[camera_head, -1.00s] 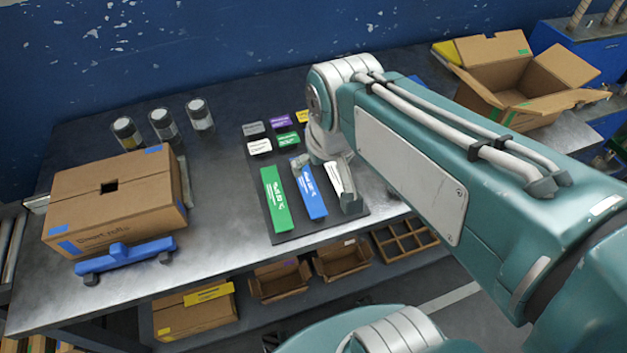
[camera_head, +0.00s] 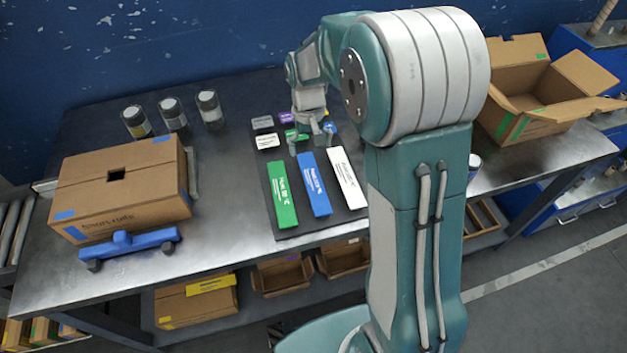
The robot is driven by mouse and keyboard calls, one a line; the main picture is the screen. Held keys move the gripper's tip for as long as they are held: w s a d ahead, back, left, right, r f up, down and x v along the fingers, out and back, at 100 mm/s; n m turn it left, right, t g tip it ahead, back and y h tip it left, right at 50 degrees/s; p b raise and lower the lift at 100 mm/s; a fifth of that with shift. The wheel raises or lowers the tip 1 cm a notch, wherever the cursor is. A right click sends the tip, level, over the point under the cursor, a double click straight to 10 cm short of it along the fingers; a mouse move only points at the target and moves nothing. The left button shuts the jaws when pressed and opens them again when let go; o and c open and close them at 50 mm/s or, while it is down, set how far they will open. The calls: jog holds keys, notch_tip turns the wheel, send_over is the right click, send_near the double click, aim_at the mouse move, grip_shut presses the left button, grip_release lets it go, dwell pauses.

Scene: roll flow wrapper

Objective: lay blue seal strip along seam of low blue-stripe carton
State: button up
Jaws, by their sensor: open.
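The low carton (camera_head: 115,200) with blue marks stands closed at the left of the bench. A dark square opening shows in its top. The blue seal strip (camera_head: 314,184) lies flat on a dark mat (camera_head: 288,232), between a green strip (camera_head: 281,194) and a white strip (camera_head: 347,178). My gripper (camera_head: 310,137) points down, open and empty, near the far end of the blue strip and over the small labels. The picture does not show clearly how high it is. My arm hides the mat's right part.
A blue clamp-like bar (camera_head: 128,245) sits at the carton's front. Several jars (camera_head: 173,115) stand behind it. An open carton (camera_head: 540,95) is at the right. Small labels (camera_head: 266,141) lie behind the strips. Bare bench separates carton and mat.

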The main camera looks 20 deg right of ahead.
send_over(313, 181)
jog(key=f, duration=0.2)
jog(key=w+f, duration=0.1)
jog(key=f, duration=0.1)
jog(key=shift+a+f, duration=0.1)
jog(key=shift+f, duration=0.1)
jog(key=f, duration=0.5)
jog(key=shift+s, duration=0.4)
jog(key=c, duration=0.9)
jog(key=shift+r, duration=0.6)
notch_tip(313, 181, up, 2)
jog(key=shift+r, duration=0.25)
jog(key=s+a+r, duration=0.7)
jog(key=s+r, duration=0.2)
jog(key=s, duration=0.3)
jog(key=shift+r, duration=0.2)
